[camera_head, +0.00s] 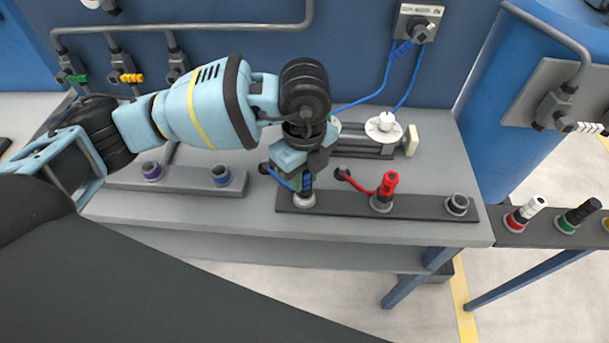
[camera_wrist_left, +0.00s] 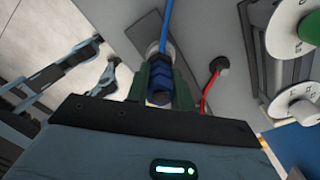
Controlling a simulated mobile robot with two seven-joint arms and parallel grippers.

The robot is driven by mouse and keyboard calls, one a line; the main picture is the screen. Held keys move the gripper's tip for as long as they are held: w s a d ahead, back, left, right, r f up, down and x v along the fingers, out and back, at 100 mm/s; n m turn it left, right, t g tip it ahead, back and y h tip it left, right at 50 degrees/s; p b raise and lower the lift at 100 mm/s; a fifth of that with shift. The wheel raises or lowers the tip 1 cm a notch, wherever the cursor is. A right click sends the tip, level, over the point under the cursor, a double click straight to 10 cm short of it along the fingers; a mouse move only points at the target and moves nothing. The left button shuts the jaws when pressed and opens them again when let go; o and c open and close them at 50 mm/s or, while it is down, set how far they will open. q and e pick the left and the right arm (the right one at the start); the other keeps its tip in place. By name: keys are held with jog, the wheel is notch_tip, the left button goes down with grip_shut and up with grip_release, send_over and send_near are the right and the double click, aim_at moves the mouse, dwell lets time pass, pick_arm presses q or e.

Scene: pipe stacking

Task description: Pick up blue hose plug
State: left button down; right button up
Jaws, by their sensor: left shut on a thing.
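My left gripper (camera_head: 306,178) points down over the left socket of the dark front rail (camera_head: 340,206). It is shut on the blue hose plug (camera_head: 308,183), which looks upright at the grey socket ring (camera_head: 304,200). In the left wrist view the ribbed blue plug (camera_wrist_left: 160,80) sits between the two dark green fingers of the gripper (camera_wrist_left: 160,86). A blue hose (camera_wrist_left: 166,28) runs from the plug side. Whether the plug's lower end is still inside the socket is hidden. My right gripper is not in view.
A red hose plug (camera_head: 389,185) stands in the middle socket of the rail, close to the right. An empty socket (camera_head: 457,203) is at the right end. A grey rail (camera_head: 185,180) lies to the left. Behind is a white round flange (camera_head: 384,128).

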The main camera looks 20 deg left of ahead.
pick_arm(q)
notch_tip(320, 180, up, 3)
jog(key=shift+w+f, duration=0.1)
jog(key=shift+f, duration=0.05)
jog(key=s+d, duration=0.2)
jog(key=s, duration=0.5)
jog(key=s+d+r, duration=0.1)
jog(key=s+d, duration=0.1)
jog(key=s, duration=0.6)
jog(key=shift+s+d+r, duration=0.25)
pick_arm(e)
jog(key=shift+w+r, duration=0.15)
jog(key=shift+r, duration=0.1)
